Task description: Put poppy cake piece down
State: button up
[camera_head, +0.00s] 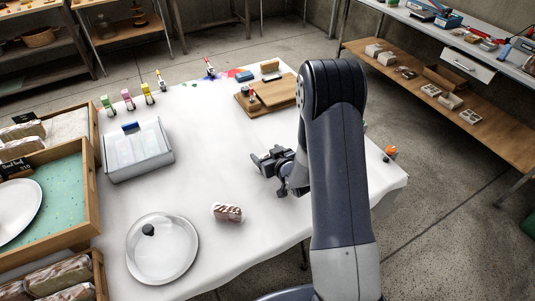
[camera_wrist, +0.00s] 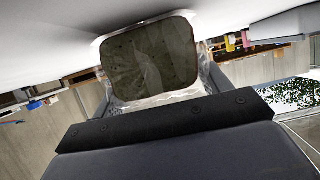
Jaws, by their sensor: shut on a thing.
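My gripper (camera_head: 268,160) is low over the white-covered table, right of its middle, in the head view. In the wrist view a dark, speckled, rounded-square slice face in clear wrap, the poppy cake piece (camera_wrist: 150,58), fills the space in front of my gripper, which is shut on it. The white tabletop lies along the top of that view, close to the piece. I cannot tell whether they touch. My fingertips are hard to make out there, and the piece is not clear in the head view.
Another wrapped cake piece (camera_head: 228,212) lies on the table, nearer the front. A clear dome (camera_head: 170,262) with a black knob stands left of it. A lidded box (camera_head: 158,170), wooden trays (camera_head: 92,205) and a wooden board (camera_head: 283,92) stand around. The table's middle is clear.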

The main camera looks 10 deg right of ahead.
jog(key=o, duration=0.7)
jog(key=shift+c, duration=0.2)
